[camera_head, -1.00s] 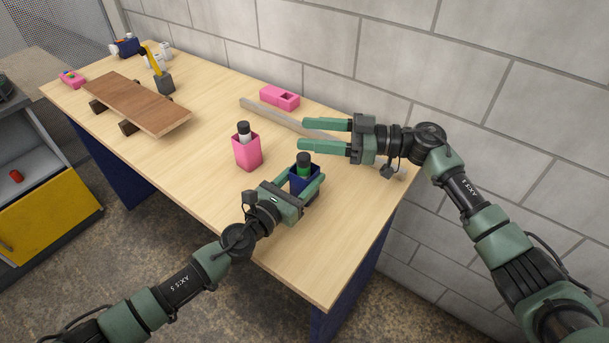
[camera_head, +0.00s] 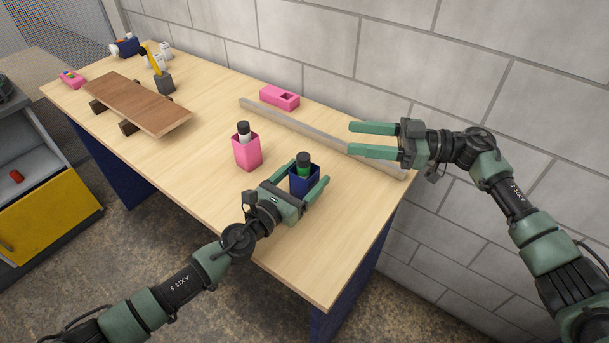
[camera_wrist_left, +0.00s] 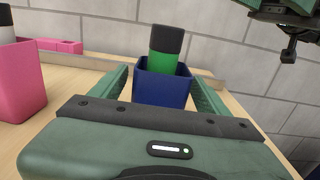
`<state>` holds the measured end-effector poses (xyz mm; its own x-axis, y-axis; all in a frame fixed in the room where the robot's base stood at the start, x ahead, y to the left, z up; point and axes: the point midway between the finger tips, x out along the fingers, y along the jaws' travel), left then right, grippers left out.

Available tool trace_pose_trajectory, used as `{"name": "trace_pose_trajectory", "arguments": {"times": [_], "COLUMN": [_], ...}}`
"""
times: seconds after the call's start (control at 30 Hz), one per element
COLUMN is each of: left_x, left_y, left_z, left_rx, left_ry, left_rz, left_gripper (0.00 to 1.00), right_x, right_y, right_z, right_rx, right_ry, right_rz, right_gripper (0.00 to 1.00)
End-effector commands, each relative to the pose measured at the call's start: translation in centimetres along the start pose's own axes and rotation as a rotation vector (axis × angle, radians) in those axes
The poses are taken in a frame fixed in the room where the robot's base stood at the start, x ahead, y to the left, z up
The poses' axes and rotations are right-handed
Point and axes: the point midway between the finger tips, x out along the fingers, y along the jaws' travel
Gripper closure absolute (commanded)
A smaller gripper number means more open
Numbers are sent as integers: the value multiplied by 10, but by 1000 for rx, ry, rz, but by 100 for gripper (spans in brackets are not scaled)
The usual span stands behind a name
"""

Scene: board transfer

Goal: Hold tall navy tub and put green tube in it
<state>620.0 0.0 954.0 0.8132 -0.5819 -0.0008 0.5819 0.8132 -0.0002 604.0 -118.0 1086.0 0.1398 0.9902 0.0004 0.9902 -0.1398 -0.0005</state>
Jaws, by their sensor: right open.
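The navy tub (camera_head: 304,186) stands near the table's front right part. The green tube (camera_head: 304,172), with a dark cap, stands upright inside it, its lower part hidden by the tub's walls. Both also show in the left wrist view, the tub (camera_wrist_left: 162,90) between my fingers and the tube (camera_wrist_left: 165,58) rising from it. My left gripper (camera_head: 302,174) is open, with one finger on each side of the tub and a small gap visible. My right gripper (camera_head: 373,139) is open and empty, above the table's right end near the wall.
A pink tub (camera_head: 247,153) with a white, dark-capped tube (camera_head: 243,132) stands left of the navy tub. A grey strip (camera_head: 320,137) and a pink block (camera_head: 279,97) lie toward the wall. A brown board (camera_head: 137,104) rests on supports at the left.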

Motion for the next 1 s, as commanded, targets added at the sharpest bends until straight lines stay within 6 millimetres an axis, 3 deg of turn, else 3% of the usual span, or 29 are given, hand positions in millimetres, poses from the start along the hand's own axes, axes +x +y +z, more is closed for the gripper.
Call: {"name": "trace_pose_trajectory", "arguments": {"times": [0.3, 0.43, 0.8, 1.0], "left_x": [-1, -11, -86, -113], "left_y": [0, 0, 0, 0], "left_z": [0, -1, -2, -1], "left_rx": [0, 0, 0, -1], "left_ry": [0, 1, 3, 2], "left_rz": [0, 0, 1, 0], "left_gripper": [22, 22, 22, 22], "right_x": [0, 0, 0, 0], "right_y": [0, 0, 0, 0], "right_z": [0, 0, 0, 0], "right_rx": [0, 0, 0, 0], "right_ry": [0, 0, 0, 0], "right_rz": [0, 0, 0, 0], "right_gripper": [46, 46, 46, 46]}}
